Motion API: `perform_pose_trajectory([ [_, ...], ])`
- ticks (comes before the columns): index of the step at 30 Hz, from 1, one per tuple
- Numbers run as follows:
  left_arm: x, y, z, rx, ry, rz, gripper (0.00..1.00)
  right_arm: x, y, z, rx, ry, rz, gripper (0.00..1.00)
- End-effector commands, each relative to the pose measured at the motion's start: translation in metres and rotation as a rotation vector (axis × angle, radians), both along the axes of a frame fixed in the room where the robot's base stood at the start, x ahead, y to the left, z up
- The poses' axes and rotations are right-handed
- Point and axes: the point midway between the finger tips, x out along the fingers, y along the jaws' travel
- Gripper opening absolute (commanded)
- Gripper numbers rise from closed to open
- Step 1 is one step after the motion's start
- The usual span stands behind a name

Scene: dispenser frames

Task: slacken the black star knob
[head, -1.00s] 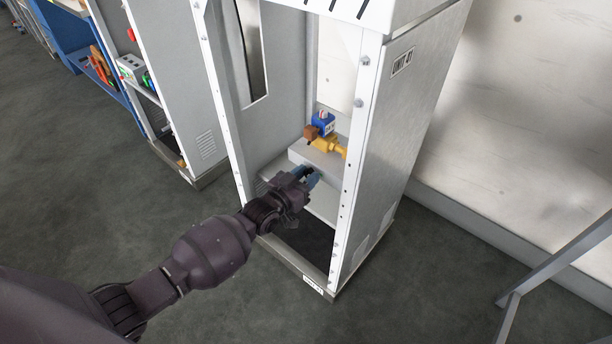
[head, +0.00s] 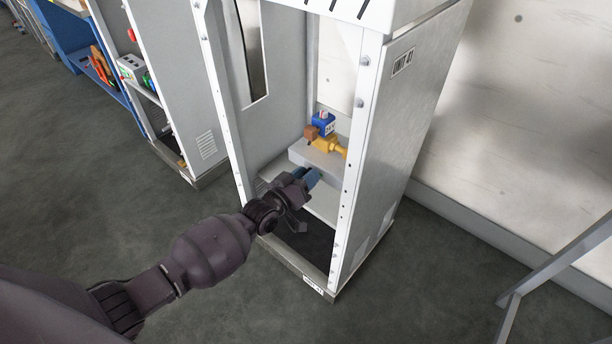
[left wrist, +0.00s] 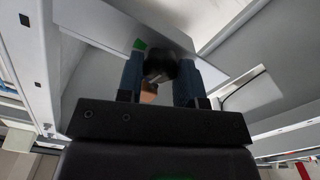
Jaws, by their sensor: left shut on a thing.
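The black star knob (left wrist: 160,66) shows in the left wrist view as a dark rounded shape between the two blue fingers of my left gripper (left wrist: 160,75). The gripper is shut on it. In the head view my left gripper (head: 307,178) reaches into the open white dispenser frame, just in front of and below a grey box-like ledge (head: 312,160). The knob is hidden there by the fingers. My right gripper is in neither view.
On the ledge stands a yellow valve-like part (head: 325,145) with a blue block (head: 323,125) and a brown piece (head: 311,133). The frame's white front post (head: 347,195) is close to the right of my gripper. Another cabinet (head: 180,80) stands left.

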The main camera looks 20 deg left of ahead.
Motion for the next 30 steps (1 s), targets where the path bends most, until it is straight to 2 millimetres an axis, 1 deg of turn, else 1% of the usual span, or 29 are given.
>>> perform_pose_trajectory([
  [3,0.000,0.000,-0.001,0.001,0.001,0.000,0.10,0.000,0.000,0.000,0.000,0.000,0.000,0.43],
  [4,0.000,0.000,-0.001,0.001,0.001,0.000,0.35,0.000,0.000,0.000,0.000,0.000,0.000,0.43],
  [6,0.000,0.000,-0.001,0.001,0.001,0.000,0.46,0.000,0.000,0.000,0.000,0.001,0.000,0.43],
  [9,0.000,0.000,-0.001,0.001,0.001,0.000,0.59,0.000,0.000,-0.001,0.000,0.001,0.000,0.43],
  [17,-0.001,0.000,0.000,0.002,0.000,0.000,0.59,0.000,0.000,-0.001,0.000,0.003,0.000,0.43],
  [20,-0.005,0.002,0.000,0.002,-0.001,0.000,0.59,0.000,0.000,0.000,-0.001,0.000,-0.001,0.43],
  [23,-0.014,0.006,0.001,0.003,-0.001,0.000,0.59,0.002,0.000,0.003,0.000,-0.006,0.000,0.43],
  [30,-0.053,0.020,0.003,0.003,-0.002,0.000,0.59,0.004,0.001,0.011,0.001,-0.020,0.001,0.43],
])
